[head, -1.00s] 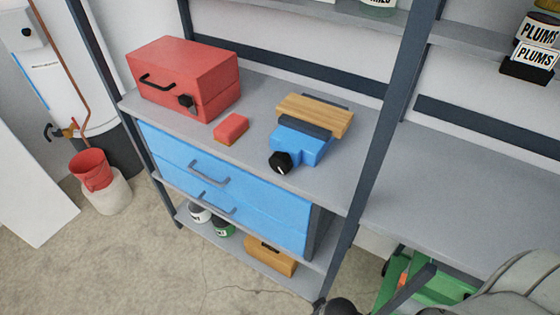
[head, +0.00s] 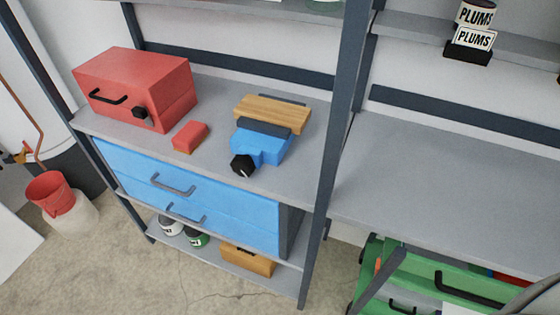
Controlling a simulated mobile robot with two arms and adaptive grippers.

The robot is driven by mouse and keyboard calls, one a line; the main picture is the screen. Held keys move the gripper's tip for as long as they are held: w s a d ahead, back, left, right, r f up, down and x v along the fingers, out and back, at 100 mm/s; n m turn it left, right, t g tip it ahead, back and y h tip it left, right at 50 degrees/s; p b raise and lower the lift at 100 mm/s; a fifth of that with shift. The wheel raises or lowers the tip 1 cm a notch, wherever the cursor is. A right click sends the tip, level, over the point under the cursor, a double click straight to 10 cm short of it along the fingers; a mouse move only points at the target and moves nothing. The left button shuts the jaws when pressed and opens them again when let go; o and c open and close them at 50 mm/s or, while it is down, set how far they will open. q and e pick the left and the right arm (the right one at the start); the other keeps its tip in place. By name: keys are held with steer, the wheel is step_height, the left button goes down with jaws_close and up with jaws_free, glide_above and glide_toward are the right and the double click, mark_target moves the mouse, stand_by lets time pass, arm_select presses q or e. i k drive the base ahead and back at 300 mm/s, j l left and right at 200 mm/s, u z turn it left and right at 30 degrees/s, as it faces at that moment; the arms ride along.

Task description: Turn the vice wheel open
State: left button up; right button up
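A blue vice (head: 262,146) stands on the grey shelf top. Its black wheel (head: 243,164), with a white mark on its face, is at the vice's front, close to the shelf's front edge. A wooden board (head: 272,112) lies at the vice's dark jaws, behind its blue body; I cannot tell how tightly the jaws hold it. Neither of my grippers shows in the head view, and nothing touches the wheel.
A red box (head: 150,90) with a black handle and a small red block (head: 190,136) stand left of the vice. A dark shelf post (head: 335,150) rises to its right. Blue drawers (head: 190,195) sit below. The grey bench (head: 440,190) at right is bare.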

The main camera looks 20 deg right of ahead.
mark_target(243, 166)
steer(key=i+j+z, duration=0.1)
steer(key=z, duration=0.4)
steer(key=i+j+z, duration=0.1)
steer(key=j+z, duration=0.15)
steer(key=z, duration=0.2)
steer(key=j+z, duration=0.2)
steer(key=z, duration=0.3)
steer(key=i+j+z, duration=0.1)
steer(key=j+z, duration=0.15)
steer(key=z, duration=0.2)
